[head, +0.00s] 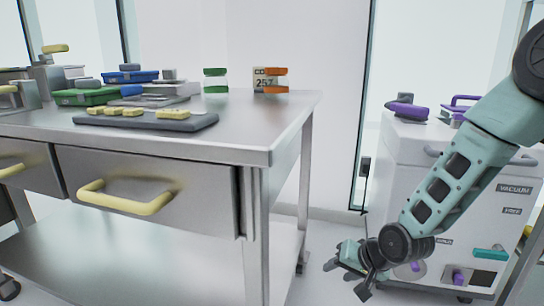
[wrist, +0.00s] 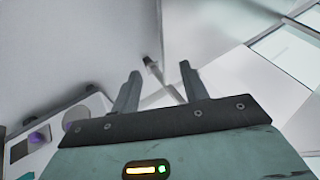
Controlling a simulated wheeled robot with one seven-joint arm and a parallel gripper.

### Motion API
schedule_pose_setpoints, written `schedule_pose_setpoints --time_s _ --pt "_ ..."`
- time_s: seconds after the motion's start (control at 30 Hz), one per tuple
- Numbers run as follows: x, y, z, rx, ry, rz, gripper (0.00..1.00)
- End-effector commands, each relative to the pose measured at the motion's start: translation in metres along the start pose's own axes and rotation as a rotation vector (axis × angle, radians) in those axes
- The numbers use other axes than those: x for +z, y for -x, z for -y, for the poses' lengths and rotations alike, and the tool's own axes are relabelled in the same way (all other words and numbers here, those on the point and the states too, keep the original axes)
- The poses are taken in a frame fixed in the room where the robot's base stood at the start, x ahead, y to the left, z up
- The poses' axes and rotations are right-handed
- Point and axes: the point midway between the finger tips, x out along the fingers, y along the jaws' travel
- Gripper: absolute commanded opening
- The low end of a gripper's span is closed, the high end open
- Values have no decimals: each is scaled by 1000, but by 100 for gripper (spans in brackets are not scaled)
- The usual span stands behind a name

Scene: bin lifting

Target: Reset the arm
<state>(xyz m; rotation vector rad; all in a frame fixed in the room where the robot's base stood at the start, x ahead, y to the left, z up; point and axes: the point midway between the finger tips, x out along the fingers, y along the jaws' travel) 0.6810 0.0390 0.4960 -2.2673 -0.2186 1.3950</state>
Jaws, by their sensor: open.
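My arm comes in from the right of the head view and reaches down to the lower middle. My gripper (head: 350,278) hangs low in the gap between the metal table and the white machine. In the wrist view, my gripper (wrist: 160,85) has its two dark fingers apart with nothing between them. It touches nothing that I can make out.
A metal table (head: 235,148) with a yellow-handled drawer (head: 130,200) fills the left; trays, green and blue boxes and two small jars stand on it. A white machine (head: 405,160) labelled vacuum stands at right, partly behind my arm. Floor (head: 325,240) shows between them.

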Motion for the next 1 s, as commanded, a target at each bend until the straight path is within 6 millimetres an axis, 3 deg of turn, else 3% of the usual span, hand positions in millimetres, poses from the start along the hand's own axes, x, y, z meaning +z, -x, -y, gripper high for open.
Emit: schedule_pose_setpoints --time_s 0.03,0.1,0.3,0.5,0.7,0.77,1.0 --pt "14 19 18 26 88 41 45" --pt "36 43 34 67 197 108 45" --pt "104 120 63 160 484 293 45" --pt "158 184 67 209 682 438 45" --pt "198 233 62 229 824 552 45" --pt "210 247 58 233 863 584 45" --pt "188 288 83 234 856 587 45"
